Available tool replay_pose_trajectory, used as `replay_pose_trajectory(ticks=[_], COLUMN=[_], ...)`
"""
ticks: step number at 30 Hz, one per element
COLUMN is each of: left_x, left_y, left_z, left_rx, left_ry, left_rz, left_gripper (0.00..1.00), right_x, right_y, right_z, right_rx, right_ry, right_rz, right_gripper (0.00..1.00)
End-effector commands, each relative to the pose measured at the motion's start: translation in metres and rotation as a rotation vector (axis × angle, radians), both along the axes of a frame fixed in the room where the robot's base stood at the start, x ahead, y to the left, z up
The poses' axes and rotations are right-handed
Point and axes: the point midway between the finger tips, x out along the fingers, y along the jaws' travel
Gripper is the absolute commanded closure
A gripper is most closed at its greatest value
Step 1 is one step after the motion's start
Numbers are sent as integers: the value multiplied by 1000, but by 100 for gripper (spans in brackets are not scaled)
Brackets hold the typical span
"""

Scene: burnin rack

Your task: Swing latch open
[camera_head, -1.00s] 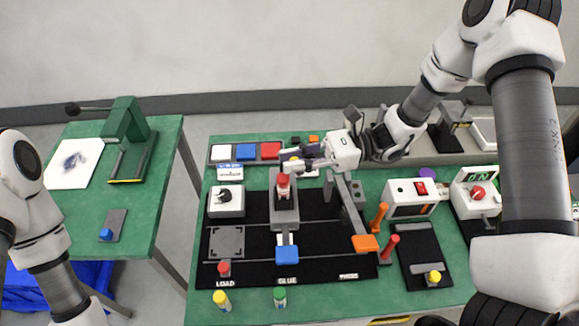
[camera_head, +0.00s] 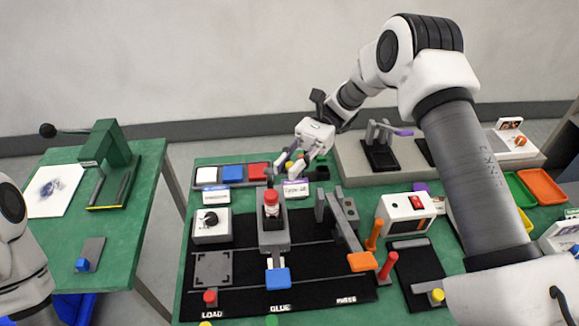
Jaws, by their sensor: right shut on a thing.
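A grey socket fixture (camera_head: 381,155) stands on the rear shelf, with an upright arm and a purple-tipped lever (camera_head: 403,132), which looks like the latch. The lever sticks out to the right above the fixture. My right gripper (camera_head: 287,166) is well to the left of it, above the back of the green table. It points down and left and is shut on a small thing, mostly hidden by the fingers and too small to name. My left arm shows at the left edge; its gripper is out of view.
Below my right gripper is a grey station with a red-capped bottle (camera_head: 271,204) and a blue handle (camera_head: 278,278). An orange-ended lever (camera_head: 361,261) is to its right. Orange (camera_head: 542,186) and green trays lie at the far right. My right forearm covers part of the right side.

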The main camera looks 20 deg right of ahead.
Motion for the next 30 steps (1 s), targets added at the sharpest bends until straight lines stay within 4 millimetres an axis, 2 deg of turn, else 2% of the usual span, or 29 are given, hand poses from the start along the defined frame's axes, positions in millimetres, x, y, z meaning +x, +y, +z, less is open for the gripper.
replay_pose_trajectory(ticks=[15, 16, 17, 30], left_x=[0, 0, 0, 0], left_y=[0, 0, 0, 0], left_z=[0, 0, 0, -1], left_rx=[0, 0, 0, 0], left_ry=[0, 0, 0, 0], left_rz=[0, 0, 0, 0], left_gripper=[60, 60, 60, 60], right_x=[1, 1, 1, 1], right_y=[0, 0, 0, 0], right_z=[1, 1, 1, 0], right_rx=[3, 3, 3, 1], right_ry=[0, 0, 0, 0], right_rz=[20, 20, 20, 19], right_gripper=[100, 71, 60, 58])
